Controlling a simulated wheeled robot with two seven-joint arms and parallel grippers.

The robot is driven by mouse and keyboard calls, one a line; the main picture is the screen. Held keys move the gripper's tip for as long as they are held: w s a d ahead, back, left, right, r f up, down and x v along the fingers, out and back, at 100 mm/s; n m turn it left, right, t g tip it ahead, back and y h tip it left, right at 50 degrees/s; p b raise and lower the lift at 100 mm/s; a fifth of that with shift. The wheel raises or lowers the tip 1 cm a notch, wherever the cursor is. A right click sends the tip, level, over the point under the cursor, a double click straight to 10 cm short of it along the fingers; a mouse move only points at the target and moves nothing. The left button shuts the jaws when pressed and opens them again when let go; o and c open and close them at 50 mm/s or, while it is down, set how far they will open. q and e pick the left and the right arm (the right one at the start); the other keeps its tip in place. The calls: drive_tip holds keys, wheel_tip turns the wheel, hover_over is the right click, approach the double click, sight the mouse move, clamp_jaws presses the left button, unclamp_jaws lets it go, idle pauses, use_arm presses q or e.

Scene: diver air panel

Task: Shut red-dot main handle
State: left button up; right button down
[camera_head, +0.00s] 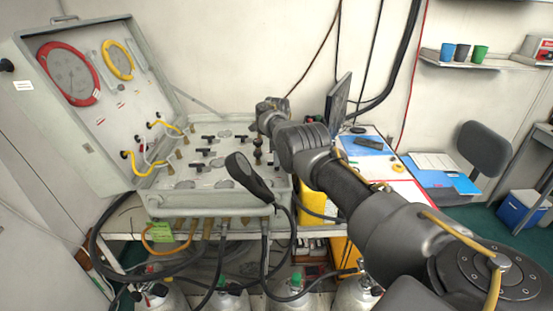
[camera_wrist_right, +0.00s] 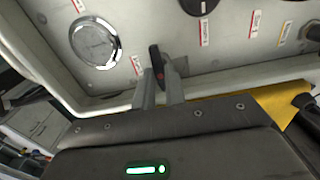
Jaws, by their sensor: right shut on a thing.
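The air panel case (camera_head: 222,193) stands open on a table in the head view, with several black T-handles on its flat face. In the wrist view, the black handle with a red dot (camera_wrist_right: 155,56) stands up from the panel face near the case rim. My right gripper (camera_wrist_right: 160,86) has its two grey fingers shut on this handle, one on each side. In the head view, my right arm reaches in from the right over the panel's far right corner, and the hand hides the held handle. My left gripper is not in view.
The raised lid (camera_head: 95,150) carries a red gauge (camera_head: 68,73), a yellow gauge (camera_head: 118,60) and yellow hoses. A black handset-like object (camera_head: 248,177) with a cable is at the panel's front. A monitor (camera_head: 338,105) stands behind my right arm. Hoses and cylinders crowd below.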

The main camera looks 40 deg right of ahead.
drive_tip(key=c, duration=1.5)
unclamp_jaws()
drive_tip(key=shift+s+d+f, duration=0.1)
drive_tip(key=shift+o, duration=0.2)
drive_tip(key=shift+r, duration=0.4)
wheel_tip(320, 180, up, 10)
drive_tip(key=b, duration=0.2)
